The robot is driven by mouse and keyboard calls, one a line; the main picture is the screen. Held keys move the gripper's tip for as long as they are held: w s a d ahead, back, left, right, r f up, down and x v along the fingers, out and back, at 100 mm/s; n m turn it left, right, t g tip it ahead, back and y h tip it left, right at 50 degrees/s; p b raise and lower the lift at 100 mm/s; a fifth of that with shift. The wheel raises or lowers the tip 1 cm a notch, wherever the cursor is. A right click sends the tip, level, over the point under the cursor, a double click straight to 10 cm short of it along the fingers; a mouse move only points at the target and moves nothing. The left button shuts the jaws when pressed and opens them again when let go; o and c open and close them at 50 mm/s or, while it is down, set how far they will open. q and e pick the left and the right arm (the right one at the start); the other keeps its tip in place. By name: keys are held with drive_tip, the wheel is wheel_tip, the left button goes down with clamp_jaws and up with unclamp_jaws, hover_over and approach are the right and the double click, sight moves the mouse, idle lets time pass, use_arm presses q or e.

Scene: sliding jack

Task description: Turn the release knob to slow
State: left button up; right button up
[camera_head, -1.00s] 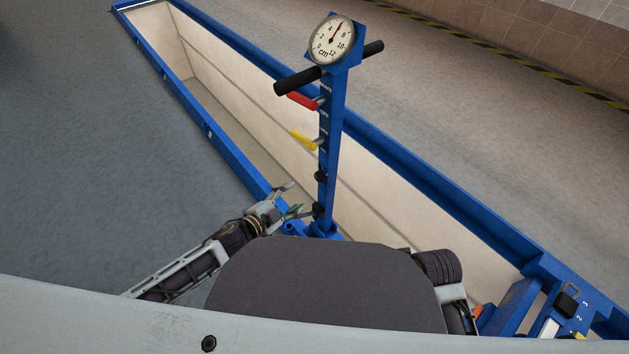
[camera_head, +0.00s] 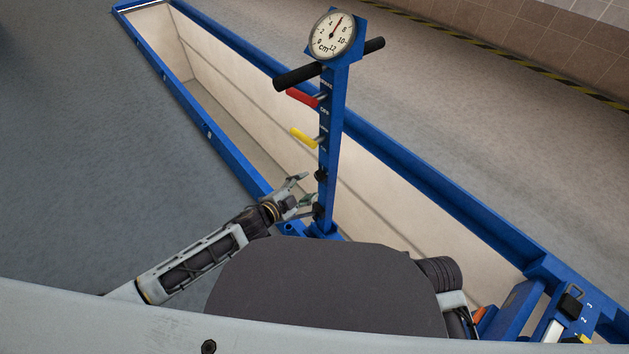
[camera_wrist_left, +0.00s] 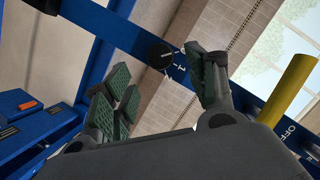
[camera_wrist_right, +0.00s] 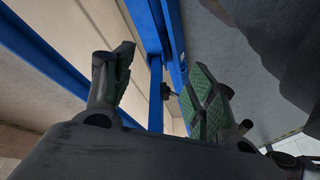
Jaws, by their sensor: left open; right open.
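A blue post (camera_head: 333,110) stands upright on the blue frame. Low on it is a round black knob (camera_head: 320,175), with a second dark fitting (camera_head: 318,210) below. My left gripper (camera_head: 304,192) is open and empty, just left of the post at about knob height. In the left wrist view, a black knob (camera_wrist_left: 160,55) with white marks around it lies beyond and between the open fingers, apart from them. My right gripper (camera_wrist_right: 162,86) is open and empty in its wrist view; a small black fitting on a blue post (camera_wrist_right: 156,100) shows beyond its fingers.
Above the knob the post carries a yellow lever (camera_head: 304,137), a red lever (camera_head: 301,97), black handlebars (camera_head: 298,77) and a round dial (camera_head: 332,35). The yellow lever is close to the right finger in the left wrist view (camera_wrist_left: 292,90). A long pit lies behind the post.

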sight(317, 178)
use_arm(q)
drive_tip(key=shift+b+x, duration=0.3)
drive_tip(key=shift+x, duration=1)
drive_tip(key=shift+b+x, duration=0.4)
drive_tip(key=shift+x, duration=0.95)
drive_tip(key=shift+w+d, duration=0.15)
use_arm(e)
drive_tip(key=shift+t+y, duration=0.3)
drive_tip(key=f, duration=0.2)
drive_tip(key=a+f, duration=0.1)
drive_tip(key=f, duration=0.1)
drive_tip(key=shift+w+a, duration=0.1)
drive_tip(key=shift+a, duration=0.05)
drive_tip(key=shift+r, duration=0.1)
use_arm(q)
drive_tip(key=shift+c, duration=0.8)
drive_tip(key=c, duration=0.9)
use_arm(e)
drive_tip(key=shift+w+r, duration=0.4)
drive_tip(key=shift+w, duration=0.05)
